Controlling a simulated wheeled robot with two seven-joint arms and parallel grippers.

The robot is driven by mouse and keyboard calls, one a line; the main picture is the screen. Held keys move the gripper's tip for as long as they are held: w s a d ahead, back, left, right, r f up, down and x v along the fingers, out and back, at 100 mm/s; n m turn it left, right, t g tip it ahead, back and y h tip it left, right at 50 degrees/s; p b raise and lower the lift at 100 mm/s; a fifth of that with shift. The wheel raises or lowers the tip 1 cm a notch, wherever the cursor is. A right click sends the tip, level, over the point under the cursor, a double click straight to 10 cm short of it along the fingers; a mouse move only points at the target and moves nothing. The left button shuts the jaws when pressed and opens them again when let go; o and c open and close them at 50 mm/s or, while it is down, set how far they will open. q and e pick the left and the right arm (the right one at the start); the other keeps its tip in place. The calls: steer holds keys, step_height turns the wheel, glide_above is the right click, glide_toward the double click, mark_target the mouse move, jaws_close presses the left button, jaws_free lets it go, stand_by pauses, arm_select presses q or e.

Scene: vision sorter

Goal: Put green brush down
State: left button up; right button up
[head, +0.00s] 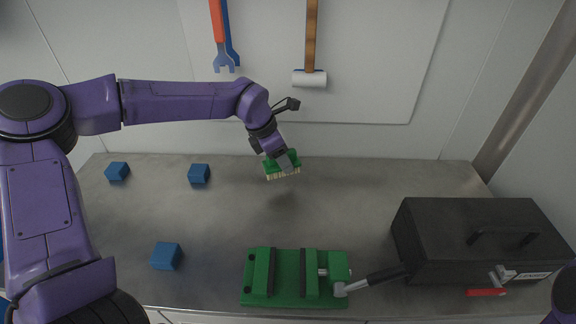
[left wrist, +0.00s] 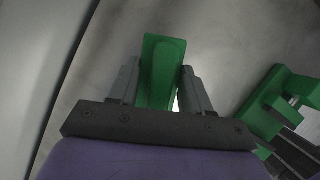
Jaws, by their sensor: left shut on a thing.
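The green brush (head: 271,166) has a green back and pale bristles that point down. My left gripper (head: 287,160) is shut on it and holds it over the back middle of the grey workbench (head: 330,200). A soft shadow lies on the bench below the brush, so it seems to hang above the surface. In the left wrist view the green brush (left wrist: 162,70) stands between the two fingers of the left gripper (left wrist: 160,88). The bristles are hidden there. Only a piece of my right arm shows at the right edge of the head view; its gripper is out of view.
Blue blocks (head: 117,171), (head: 199,173), (head: 167,255) lie on the left half of the bench. A green vise (head: 290,278) stands at the front middle. A black toolbox (head: 475,240) stands at the right. A hammer (head: 310,78) and wrench (head: 218,30) hang behind. The bench middle is clear.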

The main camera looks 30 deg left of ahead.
arm_select(q)
steer(key=shift+w+d+f, duration=0.15)
steer(key=shift+w+f, duration=0.4)
steer(key=shift+f, duration=0.25)
steer(key=x, duration=0.2)
steer(key=p+x, duration=0.1)
steer(key=shift+w+a+f, duration=0.15)
steer(key=shift+a+f, duration=0.15)
steer(key=shift+f, duration=0.45)
steer(key=shift+f, duration=0.2)
steer(key=o, duration=1.1)
steer(key=shift+r, duration=0.1)
